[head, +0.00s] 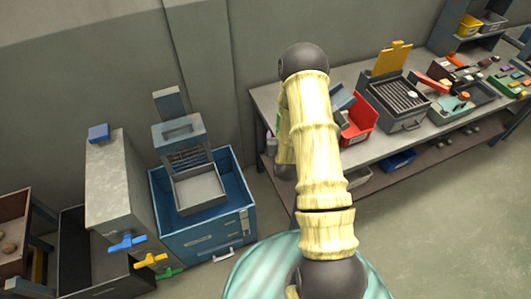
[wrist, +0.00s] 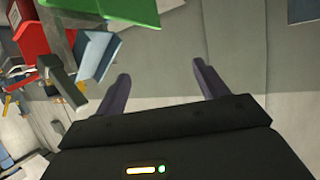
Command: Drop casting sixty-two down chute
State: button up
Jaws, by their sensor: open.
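My gripper (wrist: 162,82) shows in the wrist view with its two dark fingers apart and nothing between them. In the head view my arm hides it. I cannot pick out a casting marked sixty-two in either view. A blue cabinet (head: 208,236) stands left of my arm in the head view. A grey tray (head: 198,188) is set in its open top, with a grey raised hood (head: 180,131) behind. No chute is labelled, and I cannot tell whether this is it.
A grey block (head: 110,190) with blue, yellow and green handles stands left of the cabinet. A workbench at right holds a red bin (head: 358,122) and a grey box (head: 398,101) with a raised yellow lid. A green thing (wrist: 100,12) tops the wrist view. Right-hand floor is clear.

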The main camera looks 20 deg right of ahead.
jog(key=s+a+f+n+y+b, duration=0.1)
jog(key=a+f+n+y+b, duration=0.1)
jog(key=a+f, duration=0.2)
jog(key=a, duration=0.2)
jog(key=shift+s+a+f+t+b, duration=0.2)
jog(key=shift+s+a+t+b, duration=0.1)
jog(key=shift+a, duration=0.1)
dwell(1.2)
jog(key=s+a+r+n+g+y+b, duration=0.1)
jog(key=s+a+r+g+y+b, duration=0.15)
jog(key=s+r+g, duration=0.4)
jog(key=s+a+r+g+b, duration=0.1)
jog(key=s+r+g, duration=0.1)
jog(key=s+r, duration=0.2)
jog(key=s+a+r+g+b, duration=0.1)
jog(key=s+r+g, duration=0.1)
jog(key=s+r, duration=0.3)
jog(key=s, duration=0.4)
jog(key=shift+s, duration=0.4)
jog(key=shift+h, duration=0.25)
dwell(1.0)
